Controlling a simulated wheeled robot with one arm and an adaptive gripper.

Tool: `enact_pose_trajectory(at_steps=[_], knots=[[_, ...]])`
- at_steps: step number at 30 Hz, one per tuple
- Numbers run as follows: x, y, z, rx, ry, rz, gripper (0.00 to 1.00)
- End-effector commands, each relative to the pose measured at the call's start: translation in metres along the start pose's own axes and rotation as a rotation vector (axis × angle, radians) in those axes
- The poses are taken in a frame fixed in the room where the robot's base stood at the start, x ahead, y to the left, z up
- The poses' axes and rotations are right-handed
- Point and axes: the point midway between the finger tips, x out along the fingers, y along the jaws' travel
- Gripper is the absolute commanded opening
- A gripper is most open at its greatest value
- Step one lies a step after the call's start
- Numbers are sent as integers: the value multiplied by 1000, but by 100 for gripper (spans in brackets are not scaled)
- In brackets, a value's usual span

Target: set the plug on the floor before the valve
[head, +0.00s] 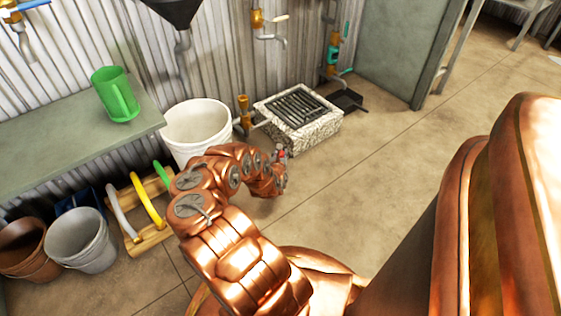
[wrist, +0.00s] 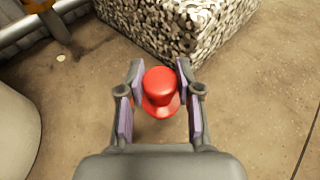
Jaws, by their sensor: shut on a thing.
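The red plug (wrist: 160,88) sits between the two fingers of my gripper (wrist: 161,72) in the wrist view. My gripper is shut on it, over bare floor near a corner of the speckled stone block. In the head view only a small red bit of the plug (head: 281,154) shows at the end of my arm. A low brass valve (head: 243,108) with a pipe stands between the white bucket and the stone block. Other brass valves (head: 258,20) are on the wall; I cannot tell which one is meant.
The stone block with a grate (head: 298,108) lies just beyond my gripper. A white bucket (head: 197,130) stands to its left. A rack with coloured handles (head: 146,210) and pots (head: 82,240) are at lower left. Floor (head: 370,170) to the right is clear.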

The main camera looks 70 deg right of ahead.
Motion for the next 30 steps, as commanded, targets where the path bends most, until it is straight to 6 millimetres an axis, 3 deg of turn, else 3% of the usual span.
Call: enact_pose_trajectory(at_steps=[9, 24, 25, 30], knots=[[10, -1, -30, 2, 0, -2, 6], [10, 0, -35, -3, 0, 0, 6], [11, 0, -35, -1, 0, -1, 37], [10, 0, -34, 0, 0, -1, 55]])
